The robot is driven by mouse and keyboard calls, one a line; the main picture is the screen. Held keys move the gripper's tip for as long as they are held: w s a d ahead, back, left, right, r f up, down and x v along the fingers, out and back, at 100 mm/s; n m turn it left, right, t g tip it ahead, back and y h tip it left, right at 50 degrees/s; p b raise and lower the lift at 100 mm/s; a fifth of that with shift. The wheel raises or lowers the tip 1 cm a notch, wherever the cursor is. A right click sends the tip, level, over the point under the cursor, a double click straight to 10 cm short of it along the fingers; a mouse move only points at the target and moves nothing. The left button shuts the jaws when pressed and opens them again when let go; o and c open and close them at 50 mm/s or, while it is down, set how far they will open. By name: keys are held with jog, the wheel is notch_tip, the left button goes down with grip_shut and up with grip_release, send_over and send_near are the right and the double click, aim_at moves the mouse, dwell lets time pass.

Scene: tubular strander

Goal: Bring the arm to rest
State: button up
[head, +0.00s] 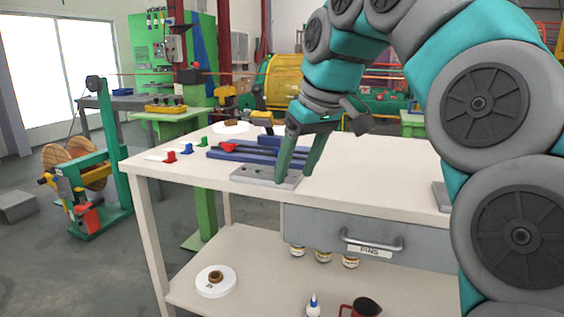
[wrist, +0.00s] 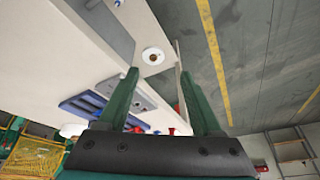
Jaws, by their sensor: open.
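My arm reaches over the white workbench (head: 390,165) from the right in the head view. My gripper (head: 295,178) points down, with its two green fingers apart and nothing between them. The fingertips are over or just in front of a grey metal plate (head: 252,175) on the bench top; I cannot tell whether they touch it. In the wrist view my gripper (wrist: 160,95) also shows open and empty, with part of the bench (wrist: 60,55) beyond the fingers.
A blue fixture (head: 240,154) and small red, blue and green pieces (head: 187,149) lie on the bench. A drawer with a handle (head: 370,243) is closed below. The lower shelf holds a white disc (head: 215,282), jars and a bottle (head: 313,305).

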jog(key=s+d+f+m+g+h, duration=0.1)
jog(key=s+d+f, duration=0.3)
jog(key=s+f, duration=0.5)
jog(key=s+d+f+m+g+h, duration=0.1)
jog(key=s+d+f+m+g, duration=0.1)
jog(key=s+f, duration=0.8)
jog(key=s+d+f+m+g, duration=0.2)
jog(key=s+d+f+m, duration=0.2)
jog(key=s+f, duration=0.6)
notch_tip(320, 180, down, 3)
jog(key=shift+s+d+h, duration=0.25)
jog(key=shift+d+h, duration=0.15)
jog(key=shift+d, duration=0.8)
